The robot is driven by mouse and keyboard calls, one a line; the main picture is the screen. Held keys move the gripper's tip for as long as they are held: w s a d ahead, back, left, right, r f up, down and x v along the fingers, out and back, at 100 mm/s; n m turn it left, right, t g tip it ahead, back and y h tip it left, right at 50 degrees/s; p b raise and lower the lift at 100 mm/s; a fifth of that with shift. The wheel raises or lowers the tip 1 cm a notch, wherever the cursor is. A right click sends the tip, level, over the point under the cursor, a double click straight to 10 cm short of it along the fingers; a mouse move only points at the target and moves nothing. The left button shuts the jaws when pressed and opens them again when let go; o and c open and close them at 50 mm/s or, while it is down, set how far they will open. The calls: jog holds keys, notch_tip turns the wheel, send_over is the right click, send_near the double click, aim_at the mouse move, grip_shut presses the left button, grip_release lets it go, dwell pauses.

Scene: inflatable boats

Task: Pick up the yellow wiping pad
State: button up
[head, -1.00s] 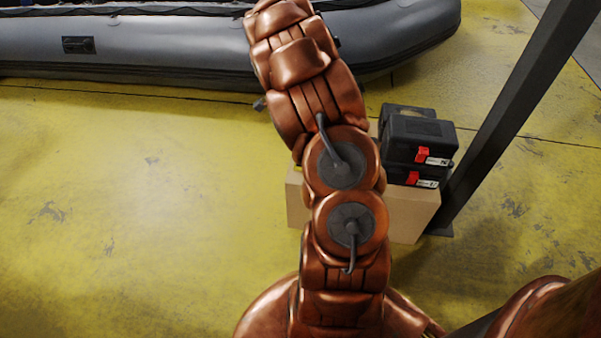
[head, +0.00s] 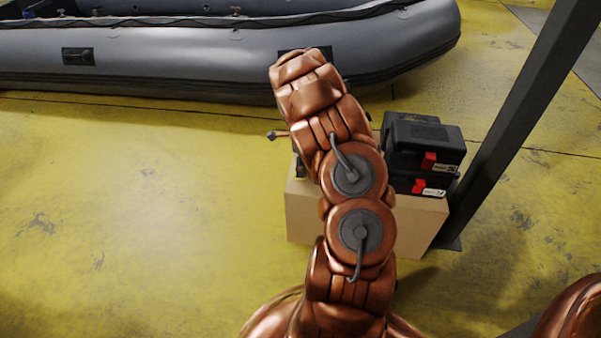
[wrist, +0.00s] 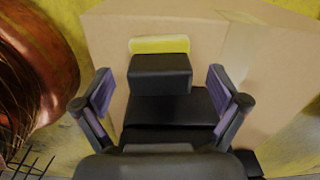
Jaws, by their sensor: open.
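The yellow wiping pad (wrist: 160,44) shows in the wrist view as a short yellow strip over the cardboard box. A black block (wrist: 160,73) adjoins its near side; I cannot tell whether they are one piece. My gripper (wrist: 162,88) is open, with one finger on each side of the black block and the yellow strip just beyond the fingertips. Nothing is clasped. In the head view my arm hides the pad and most of the gripper.
The cardboard box (head: 413,222) stands on the yellow floor, with black cases (head: 422,148) on its right part. A dark post (head: 507,135) rises beside it. A grey inflatable boat (head: 180,55) lies behind. The floor on the left is clear.

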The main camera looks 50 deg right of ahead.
notch_tip(320, 180, down, 2)
jog(key=shift+f, duration=0.15)
jog(key=shift+c, duration=0.2)
jog(key=c, duration=1.2)
